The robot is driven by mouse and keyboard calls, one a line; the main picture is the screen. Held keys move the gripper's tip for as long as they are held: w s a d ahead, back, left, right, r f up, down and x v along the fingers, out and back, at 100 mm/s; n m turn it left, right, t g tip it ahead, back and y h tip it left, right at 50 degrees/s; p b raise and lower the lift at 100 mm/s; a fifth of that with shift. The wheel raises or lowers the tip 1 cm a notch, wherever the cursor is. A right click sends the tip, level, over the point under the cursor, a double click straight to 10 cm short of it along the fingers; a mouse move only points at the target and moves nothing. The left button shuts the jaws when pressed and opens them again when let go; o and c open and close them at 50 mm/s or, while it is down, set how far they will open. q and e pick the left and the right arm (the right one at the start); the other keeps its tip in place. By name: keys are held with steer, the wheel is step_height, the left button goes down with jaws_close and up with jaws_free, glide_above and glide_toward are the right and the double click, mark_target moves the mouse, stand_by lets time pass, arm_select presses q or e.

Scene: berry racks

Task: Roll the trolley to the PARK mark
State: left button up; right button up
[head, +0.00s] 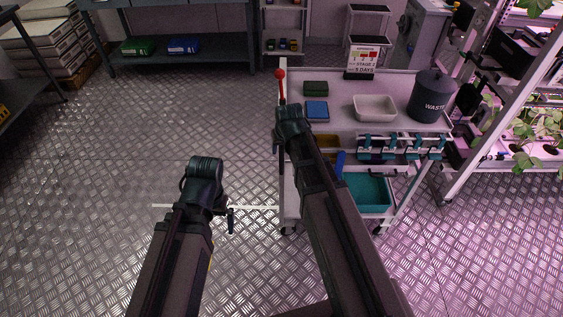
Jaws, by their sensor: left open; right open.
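The trolley (335,84) stands right of centre in the head view, with a grey-white top, a lower shelf and castors. A red-knobbed lever (281,88) rises at its left corner. A thin white line (174,206) runs on the floor left of the trolley; I cannot read the word PARK anywhere. My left gripper (230,220) is open over the floor left of the trolley, mostly hidden by its wrist. My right gripper (279,140) is open at the trolley's left end, largely hidden by its own arm; I cannot tell whether it touches the trolley.
On the trolley stand a waste bin (434,98), a white tray (375,108), a blue box (317,110) and a sign (362,61). A teal bin (367,192) sits below. Plant racks (478,150) stand close on the right, shelving (190,72) behind. The left floor is clear.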

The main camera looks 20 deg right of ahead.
mark_target(282, 152)
steer(key=b+x, duration=0.5)
steer(key=x, duration=0.1)
steer(key=shift+w+f, duration=0.1)
steer(key=shift+f, duration=0.2)
jaws_close()
stand_by(1.1)
